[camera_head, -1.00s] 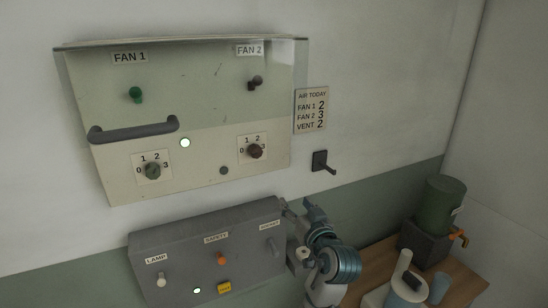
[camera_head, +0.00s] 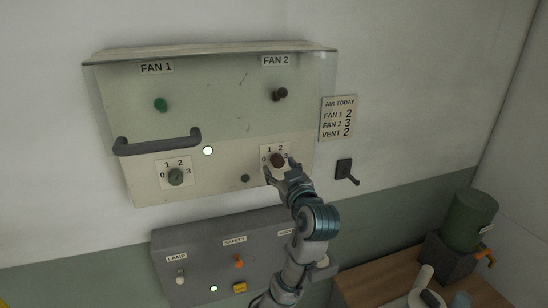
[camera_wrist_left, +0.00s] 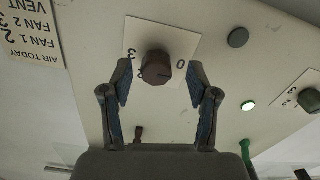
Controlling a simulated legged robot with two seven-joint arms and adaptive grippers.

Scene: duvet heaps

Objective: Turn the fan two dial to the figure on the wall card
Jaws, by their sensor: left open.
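The fan two dial (camera_head: 277,160) is a brown round knob on a white plate marked 0 to 3, below the FAN 2 label (camera_head: 275,61). It also shows in the left wrist view (camera_wrist_left: 155,67); I cannot tell which figure it points at. The wall card (camera_head: 339,119) reads AIR TODAY, with FAN 2 at 3. My left gripper (camera_head: 280,168) is open at the dial. In the left wrist view its fingers (camera_wrist_left: 159,78) stand on either side of the knob, with gaps showing. My right gripper is not in view.
A greenish cover with a dark handle (camera_head: 157,142) spans the panel's upper part, above the dials. The fan one dial (camera_head: 176,176) is at left. A grey switch box (camera_head: 205,257) sits below. A black wall hook (camera_head: 346,170) and a table (camera_head: 385,280) are at right.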

